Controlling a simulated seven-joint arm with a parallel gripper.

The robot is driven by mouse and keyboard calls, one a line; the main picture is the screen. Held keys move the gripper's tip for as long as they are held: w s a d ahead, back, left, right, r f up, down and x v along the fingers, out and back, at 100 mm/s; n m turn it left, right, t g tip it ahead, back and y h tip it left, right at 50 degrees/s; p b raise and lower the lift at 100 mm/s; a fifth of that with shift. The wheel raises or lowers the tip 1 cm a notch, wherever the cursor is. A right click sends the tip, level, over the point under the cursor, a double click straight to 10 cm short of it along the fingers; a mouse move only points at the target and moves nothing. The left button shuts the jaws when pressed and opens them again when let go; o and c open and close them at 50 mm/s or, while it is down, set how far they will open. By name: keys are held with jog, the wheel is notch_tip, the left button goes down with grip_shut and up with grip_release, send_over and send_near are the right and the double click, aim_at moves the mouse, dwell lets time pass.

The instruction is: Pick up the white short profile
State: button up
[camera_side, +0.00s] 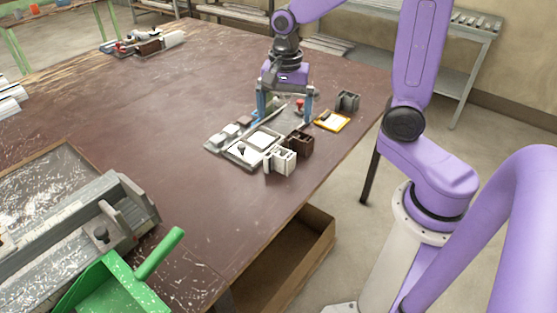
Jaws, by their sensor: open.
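The white short profile (281,160) is a small ribbed block on the table at the front right of the clamp fixture. It sits in front of a brown profile (299,143). My gripper (284,118) has two blue fingers pointing down and spread apart. It is open, above and behind the white profile, over the back part of the fixture. I see nothing held between the fingers. The fixture (243,152) is a grey plate with a light block and small parts on it. Its back part is partly hidden by my gripper.
A grey profile (347,101) and a yellow-edged tray (331,121) stand to the right near the table edge. A red knob (300,104) is by the right finger. A green dustpan (115,280) and a metal rail machine (75,225) are front left. The table's (160,120) middle is clear.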

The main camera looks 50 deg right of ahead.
jog(key=w+d+m, duration=0.2)
jog(key=m, duration=0.2)
send_near(280, 155)
jog(key=s+a+f, duration=0.2)
jog(key=shift+m, duration=0.4)
jog(key=shift+w+f, duration=0.2)
jog(key=shift+f, duration=2.7)
jog(key=c, duration=1)
